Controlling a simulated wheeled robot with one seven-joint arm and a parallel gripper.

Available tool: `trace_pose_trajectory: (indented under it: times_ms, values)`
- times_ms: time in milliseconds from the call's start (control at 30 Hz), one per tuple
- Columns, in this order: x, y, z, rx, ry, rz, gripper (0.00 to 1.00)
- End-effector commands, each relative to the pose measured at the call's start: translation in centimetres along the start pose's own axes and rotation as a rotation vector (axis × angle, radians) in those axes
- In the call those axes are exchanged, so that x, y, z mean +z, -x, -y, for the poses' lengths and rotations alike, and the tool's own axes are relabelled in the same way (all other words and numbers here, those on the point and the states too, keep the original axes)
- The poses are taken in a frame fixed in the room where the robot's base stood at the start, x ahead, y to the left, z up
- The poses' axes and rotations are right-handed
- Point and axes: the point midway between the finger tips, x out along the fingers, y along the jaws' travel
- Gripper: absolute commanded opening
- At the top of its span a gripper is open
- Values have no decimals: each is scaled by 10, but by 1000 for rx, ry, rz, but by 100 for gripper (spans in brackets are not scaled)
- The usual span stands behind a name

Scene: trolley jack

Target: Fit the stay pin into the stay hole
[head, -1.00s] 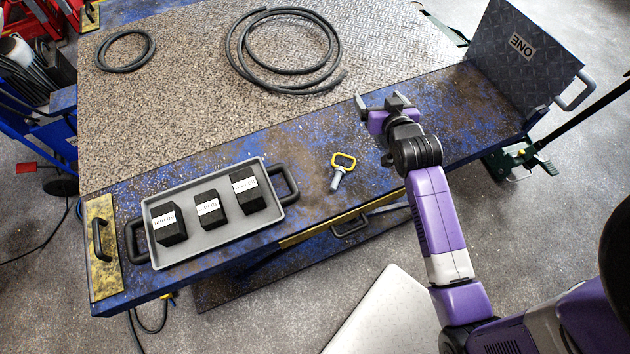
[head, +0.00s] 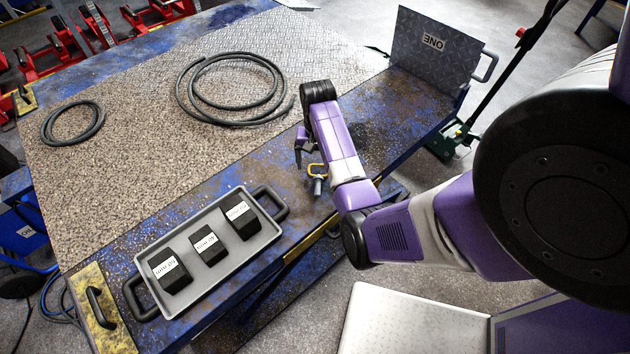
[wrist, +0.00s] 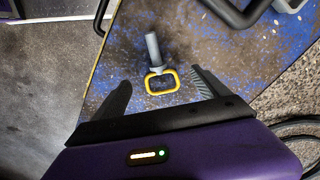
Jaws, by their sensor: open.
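The stay pin, with a grey shank (wrist: 153,48) and a yellow loop handle (wrist: 162,82), lies on the worn blue edge of the table. In the head view its yellow loop (head: 317,170) shows beside my gripper (head: 304,160), partly covered by it. My gripper (wrist: 162,76) is open in the wrist view, with one finger on each side of the loop and a gap on both sides. The shank points away from my palm. I cannot make out the stay hole in either view; an upright plate marked ONE (head: 432,50) stands at the table's right end.
A grey tray (head: 213,272) with three black labelled blocks sits on the table's near edge, left of the pin. Two coiled black hoses (head: 235,110) (head: 72,123) lie on the patterned top. A silver plate-like surface (head: 400,325) is below the table's near side.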

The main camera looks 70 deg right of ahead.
Motion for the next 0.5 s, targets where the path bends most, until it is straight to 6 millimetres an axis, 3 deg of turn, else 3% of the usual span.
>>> trace_pose_trajectory:
  times_ms: [500]
  values:
    - [2,-61,-3,0,1,0,85]
